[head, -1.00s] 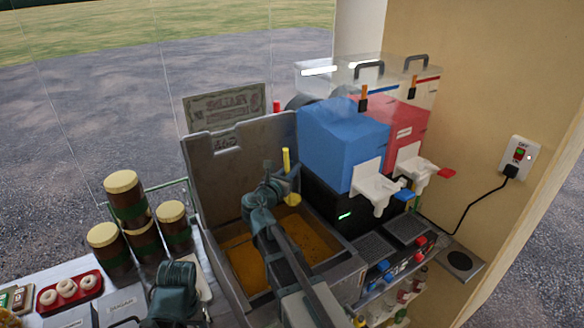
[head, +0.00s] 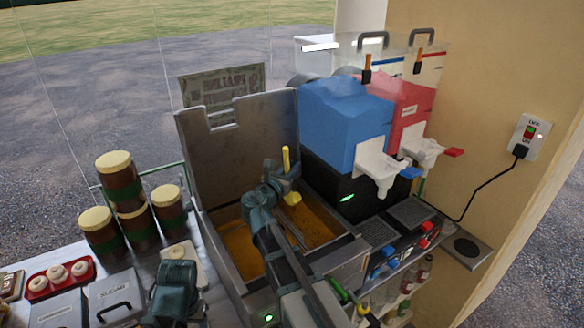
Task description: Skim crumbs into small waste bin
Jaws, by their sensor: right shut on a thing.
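My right gripper (head: 283,183) is shut on the yellow handle (head: 286,159) of a tool, above the fryer (head: 219,262). The handle stands nearly upright, and yellow also shows below the jaws. Thin metal rods show lower down by the oil; the tool's head cannot be made out. The fryer holds orange-brown oil (head: 238,250) with small dark crumbs (head: 312,232) at the right. My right arm hides the middle of the oil. My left gripper (head: 178,272) is at the lower left, beside the fryer, its jaws unclear. I cannot make out a waste bin.
Brown jars with cream lids (head: 115,162) and a red tray of doughnuts (head: 43,287) stand left of the fryer. A blue and red drink machine (head: 340,125) stands close on its right. The fryer's raised back panel (head: 245,150) blocks the far side.

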